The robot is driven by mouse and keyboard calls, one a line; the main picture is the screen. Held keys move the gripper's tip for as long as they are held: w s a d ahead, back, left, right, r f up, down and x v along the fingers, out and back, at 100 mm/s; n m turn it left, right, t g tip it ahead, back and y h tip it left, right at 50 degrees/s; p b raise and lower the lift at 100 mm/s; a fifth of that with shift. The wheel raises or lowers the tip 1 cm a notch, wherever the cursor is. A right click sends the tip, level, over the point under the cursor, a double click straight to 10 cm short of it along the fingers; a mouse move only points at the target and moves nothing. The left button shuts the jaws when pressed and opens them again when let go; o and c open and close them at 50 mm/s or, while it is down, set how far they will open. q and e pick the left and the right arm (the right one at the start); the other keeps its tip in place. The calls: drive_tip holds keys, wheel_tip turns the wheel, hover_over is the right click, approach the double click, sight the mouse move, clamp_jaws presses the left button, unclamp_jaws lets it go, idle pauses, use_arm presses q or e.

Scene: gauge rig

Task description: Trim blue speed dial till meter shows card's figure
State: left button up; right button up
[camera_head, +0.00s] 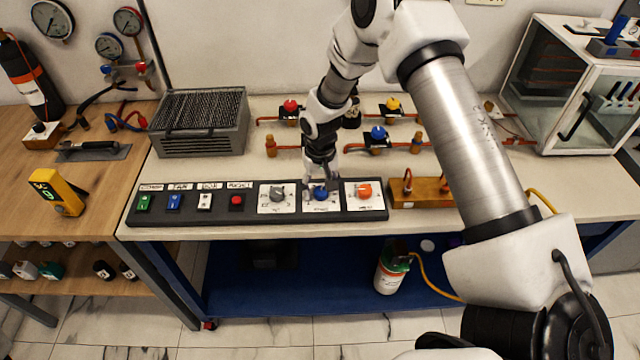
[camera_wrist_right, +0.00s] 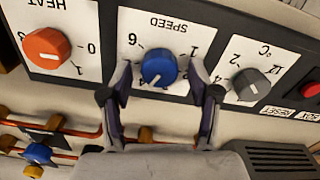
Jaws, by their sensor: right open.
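The blue speed dial (camera_head: 321,193) sits on its white plate in the dark control panel (camera_head: 258,217). In the wrist view the blue dial (camera_wrist_right: 158,67) shows under upside-down "SPEED" lettering, with a pale pointer mark toward the lower edge. My right gripper (camera_head: 320,183) is over this dial. In the wrist view its open fingers (camera_wrist_right: 162,80) stand on either side of the dial, with gaps visible. A yellow handheld meter (camera_head: 58,192) stands on the wooden bench at left; its small greenish figure is too small to read surely. I cannot identify the card. My left gripper is not in view.
A grey dial (camera_head: 278,194) and an orange dial (camera_head: 364,191) flank the blue one. Several push buttons line the panel's left part. A grey vented box (camera_head: 200,140) and copper pipes with coloured valves stand behind; a glass cabinet (camera_head: 580,90) stands at right.

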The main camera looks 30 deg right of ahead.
drive_tip(key=shift+s+r, duration=0.2)
drive_tip(key=shift+s, duration=0.1)
drive_tip(key=c, duration=0.5)
drive_tip(key=shift+a, duration=0.1)
drive_tip(key=c, duration=0.6)
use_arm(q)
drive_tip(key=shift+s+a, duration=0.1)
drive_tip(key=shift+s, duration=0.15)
use_arm(e)
drive_tip(key=shift+c, duration=0.2)
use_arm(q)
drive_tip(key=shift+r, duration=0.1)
use_arm(e)
drive_tip(key=shift+n, duration=0.3)
drive_tip(key=n, duration=0.9)
drive_tip(key=shift+n, duration=2.3)
